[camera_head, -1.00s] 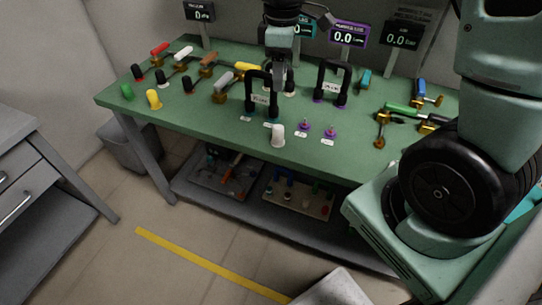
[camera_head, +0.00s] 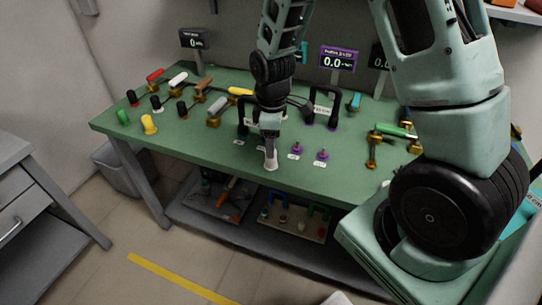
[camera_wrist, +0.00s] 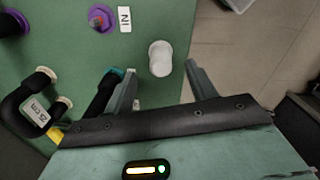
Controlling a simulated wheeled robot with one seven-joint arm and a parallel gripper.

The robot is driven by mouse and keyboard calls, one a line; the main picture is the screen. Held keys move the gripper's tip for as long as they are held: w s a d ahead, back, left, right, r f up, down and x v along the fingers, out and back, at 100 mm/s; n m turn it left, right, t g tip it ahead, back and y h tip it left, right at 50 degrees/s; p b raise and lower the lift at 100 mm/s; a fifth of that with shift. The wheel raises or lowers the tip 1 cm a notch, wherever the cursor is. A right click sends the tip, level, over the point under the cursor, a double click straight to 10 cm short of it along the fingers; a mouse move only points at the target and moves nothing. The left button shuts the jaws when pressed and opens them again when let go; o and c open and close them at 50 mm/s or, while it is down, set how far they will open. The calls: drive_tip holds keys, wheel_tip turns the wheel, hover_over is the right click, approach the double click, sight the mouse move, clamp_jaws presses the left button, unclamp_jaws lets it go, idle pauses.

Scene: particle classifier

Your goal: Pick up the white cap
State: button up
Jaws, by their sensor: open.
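The white cap (camera_wrist: 160,58) is a small pale cylinder near the front edge of the green table (camera_head: 215,150). In the wrist view it lies between the two finger lines, just beyond the fingertips or level with them. My gripper (camera_wrist: 160,72) is open, with one finger on each side of the cap and a visible gap to both. In the head view my gripper (camera_head: 270,157) points down over the cap's place, and finger and cap are hard to tell apart there.
Two purple-based pieces (camera_head: 295,148) (camera_head: 322,155) with labels stand right of the gripper. Black handles (camera_head: 322,105) stand behind it. A yellow cap (camera_head: 148,124) and several coloured-handled valves are at the left. The table's front edge is close by.

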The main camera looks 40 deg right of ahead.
wheel_tip(320, 180, down, 4)
drive_tip(key=shift+w+a+f, duration=0.1)
drive_tip(key=shift+a+f, duration=0.05)
drive_tip(key=shift+f, duration=0.1)
drive_tip(key=c, duration=1)
wheel_tip(320, 180, up, 10)
drive_tip(key=shift+r, duration=0.1)
